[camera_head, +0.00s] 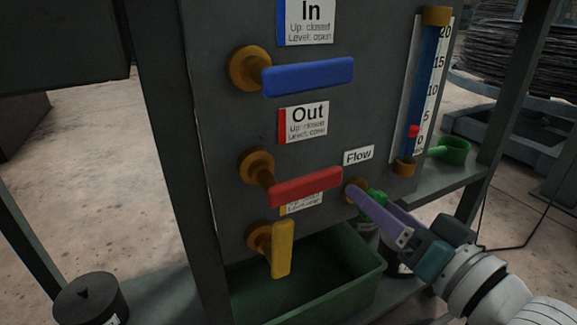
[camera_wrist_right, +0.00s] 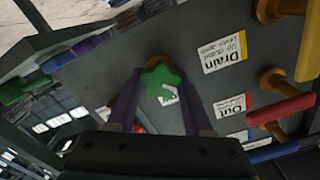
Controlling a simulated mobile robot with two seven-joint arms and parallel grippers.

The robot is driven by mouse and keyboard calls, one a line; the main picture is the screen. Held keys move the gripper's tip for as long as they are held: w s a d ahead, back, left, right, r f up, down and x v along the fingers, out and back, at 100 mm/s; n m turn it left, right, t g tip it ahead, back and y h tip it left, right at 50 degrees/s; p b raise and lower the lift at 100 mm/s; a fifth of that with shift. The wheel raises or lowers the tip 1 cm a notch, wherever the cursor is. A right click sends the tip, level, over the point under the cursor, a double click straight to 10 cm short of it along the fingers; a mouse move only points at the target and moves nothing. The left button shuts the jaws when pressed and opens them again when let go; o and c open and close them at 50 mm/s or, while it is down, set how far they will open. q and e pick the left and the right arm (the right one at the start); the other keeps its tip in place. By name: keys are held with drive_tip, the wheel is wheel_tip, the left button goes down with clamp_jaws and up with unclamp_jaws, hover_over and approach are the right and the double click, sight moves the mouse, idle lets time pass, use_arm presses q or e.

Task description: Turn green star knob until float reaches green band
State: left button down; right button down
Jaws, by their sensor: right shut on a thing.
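The green star knob (camera_head: 377,196) sits on a brass stem low on the dark panel, below the "Flow" label (camera_head: 358,155). My right gripper (camera_head: 368,200) comes from the lower right and is shut on the knob. In the right wrist view the green star knob (camera_wrist_right: 160,80) lies between the two purple fingers of my right gripper (camera_wrist_right: 160,88). The flow gauge (camera_head: 427,90) is an upright blue tube with a number scale. Its red float (camera_head: 413,131) sits near the bottom, between 0 and 5. I cannot make out a green band on the gauge. My left gripper is out of view.
Blue (camera_head: 308,77), red (camera_head: 305,187) and yellow (camera_head: 281,249) lever handles stick out left of the knob. A green bin (camera_head: 300,285) stands below. A green cup-like thing (camera_head: 453,150) is on the shelf at right. A black round object (camera_head: 90,298) is lower left.

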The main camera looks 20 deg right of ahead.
drive_tip(key=shift+r+n, duration=0.1)
drive_tip(key=shift+n, duration=0.3)
drive_tip(key=n+p, duration=0.1)
drive_tip(key=n, duration=0.2)
drive_tip(key=shift+n+p, duration=0.3)
drive_tip(key=shift+p, duration=0.05)
drive_tip(key=n, duration=0.3)
drive_tip(key=shift+a+n+p, duration=0.1)
drive_tip(key=shift+n+p, duration=0.2)
drive_tip(key=shift+p, duration=0.1)
drive_tip(key=n, duration=0.2)
drive_tip(key=shift+n, duration=0.4)
drive_tip(key=n, duration=0.5)
drive_tip(key=shift+a, duration=0.15)
drive_tip(key=n, duration=0.6)
drive_tip(key=shift+f, duration=0.25)
drive_tip(key=shift+n, duration=0.3)
drive_tip(key=shift+c, duration=1.5)
unclamp_jaws()
